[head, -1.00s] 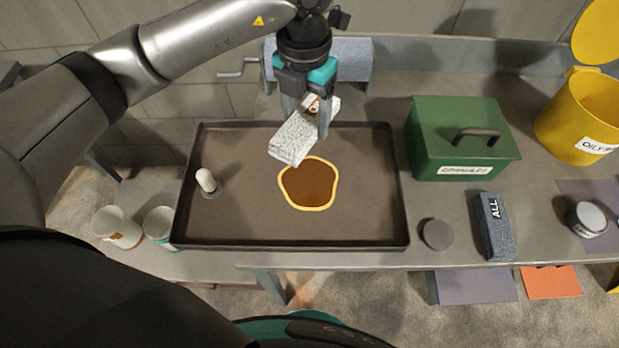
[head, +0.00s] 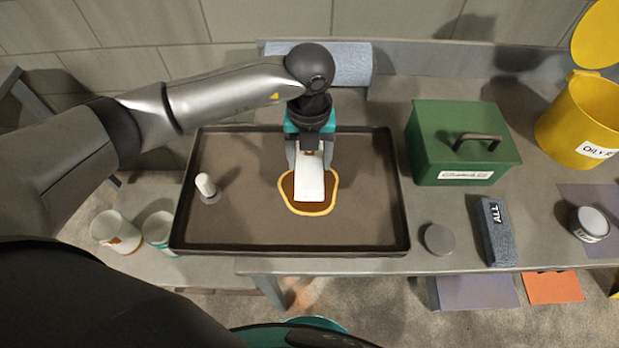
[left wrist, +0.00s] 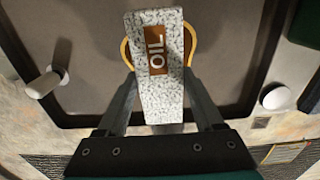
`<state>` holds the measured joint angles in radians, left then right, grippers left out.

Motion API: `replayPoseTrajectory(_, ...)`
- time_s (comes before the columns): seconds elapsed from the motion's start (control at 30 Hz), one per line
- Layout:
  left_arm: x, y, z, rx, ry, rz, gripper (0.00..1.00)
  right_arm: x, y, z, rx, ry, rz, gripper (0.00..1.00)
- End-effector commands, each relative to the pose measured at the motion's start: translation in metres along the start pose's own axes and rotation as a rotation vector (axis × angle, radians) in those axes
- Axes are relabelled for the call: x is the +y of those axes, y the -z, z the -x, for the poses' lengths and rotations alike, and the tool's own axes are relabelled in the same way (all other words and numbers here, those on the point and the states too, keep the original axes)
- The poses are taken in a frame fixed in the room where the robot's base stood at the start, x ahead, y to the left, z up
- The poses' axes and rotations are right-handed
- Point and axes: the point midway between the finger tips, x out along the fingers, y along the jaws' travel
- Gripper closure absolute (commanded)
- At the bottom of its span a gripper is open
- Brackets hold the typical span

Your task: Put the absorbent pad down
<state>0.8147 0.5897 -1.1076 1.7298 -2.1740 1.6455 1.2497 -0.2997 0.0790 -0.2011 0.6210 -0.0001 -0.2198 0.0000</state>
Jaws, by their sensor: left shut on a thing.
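The absorbent pad (head: 310,180) is a pale block over the brown spill (head: 325,204), which has a yellow rim, in the dark tray. In the left wrist view the pad (left wrist: 158,95) is speckled white-grey with a brown label reading OIL. My left gripper (head: 310,158) is shut on the pad and points down over the middle of the tray; its fingers (left wrist: 163,90) lie along both sides of the pad. The pad covers part of the spill. I cannot tell whether it touches the spill. My right gripper is not in view.
The tray (head: 240,245) also holds a white-topped peg (head: 205,184) at left. To its right are a green box (head: 462,140), a yellow bin (head: 580,120), a grey disc (head: 439,239) and a blue-grey block (head: 495,235). Two pots (head: 115,232) stand at lower left. A blue roll (head: 320,62) lies behind.

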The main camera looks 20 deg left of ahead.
Motion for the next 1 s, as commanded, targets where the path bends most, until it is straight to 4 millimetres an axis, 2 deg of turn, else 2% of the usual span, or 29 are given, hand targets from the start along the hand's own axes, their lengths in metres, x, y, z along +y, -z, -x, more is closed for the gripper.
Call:
replayPoseTrajectory(0.03,0.0,0.001,-0.012,0.004,0.0,0.0,0.85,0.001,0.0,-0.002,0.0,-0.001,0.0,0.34)
replayPoseTrajectory(0.1,0.0,0.001,-0.022,0.001,-0.001,0.0,0.85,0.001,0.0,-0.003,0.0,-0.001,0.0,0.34)
replayPoseTrajectory(0.37,0.0,0.0,-0.042,0.001,0.0,-0.001,0.85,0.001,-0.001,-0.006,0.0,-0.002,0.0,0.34)
replayPoseTrajectory(0.6,0.0,0.0,-0.074,0.0,-0.001,-0.001,0.85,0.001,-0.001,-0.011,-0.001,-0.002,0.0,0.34)
replayPoseTrajectory(0.97,0.0,0.0,-0.078,-0.001,0.001,-0.001,0.85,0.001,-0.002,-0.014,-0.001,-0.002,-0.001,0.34)
replayPoseTrajectory(1.0,0.0,0.0,-0.078,-0.001,0.001,-0.001,0.29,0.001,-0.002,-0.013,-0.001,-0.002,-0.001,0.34)
